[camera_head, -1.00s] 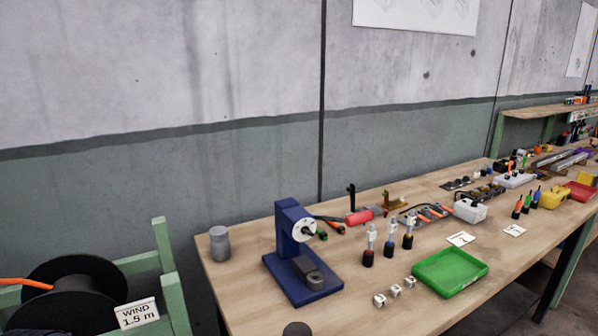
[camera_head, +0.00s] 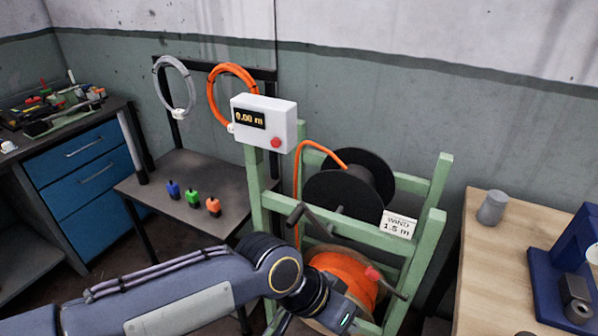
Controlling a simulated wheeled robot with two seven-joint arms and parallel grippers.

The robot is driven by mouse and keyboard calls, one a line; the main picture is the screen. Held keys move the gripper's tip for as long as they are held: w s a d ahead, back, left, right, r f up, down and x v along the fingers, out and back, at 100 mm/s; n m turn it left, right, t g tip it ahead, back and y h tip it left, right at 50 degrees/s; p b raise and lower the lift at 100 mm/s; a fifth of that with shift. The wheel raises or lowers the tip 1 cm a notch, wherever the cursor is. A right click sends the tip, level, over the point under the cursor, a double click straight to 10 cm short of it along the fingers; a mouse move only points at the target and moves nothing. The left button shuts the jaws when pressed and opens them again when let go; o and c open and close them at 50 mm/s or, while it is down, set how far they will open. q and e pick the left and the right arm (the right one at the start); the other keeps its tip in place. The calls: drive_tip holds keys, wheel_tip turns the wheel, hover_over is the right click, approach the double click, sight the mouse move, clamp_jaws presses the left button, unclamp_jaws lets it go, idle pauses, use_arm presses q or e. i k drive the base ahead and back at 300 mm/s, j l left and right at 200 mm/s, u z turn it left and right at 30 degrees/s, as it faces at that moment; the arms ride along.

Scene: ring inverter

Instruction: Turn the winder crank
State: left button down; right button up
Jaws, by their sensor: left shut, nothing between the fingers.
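The winder is a green frame (camera_head: 258,190) with an empty black drum (camera_head: 366,172) above and a reel of orange cable (camera_head: 352,268) below. A dark crank (camera_head: 315,219) with a stubby handle sits in front of the black drum. A second crank arm with a red knob (camera_head: 373,274) is at the right of the orange reel. My left gripper (camera_head: 342,312) is low in front of the orange reel, below the dark crank and apart from it. It is shut and empty; its fingertips are hard to make out. My right gripper is not in view.
A meter box (camera_head: 264,122) on the frame reads 0.00 m. A sign (camera_head: 398,225) says WIND 1.5 m. Grey and orange cable coils (camera_head: 232,68) hang behind. A low table (camera_head: 165,172) with three coloured plugs is left; a wooden bench (camera_head: 485,260) is right.

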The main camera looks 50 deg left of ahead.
sight(361, 192)
drive_tip(key=u, duration=1.6)
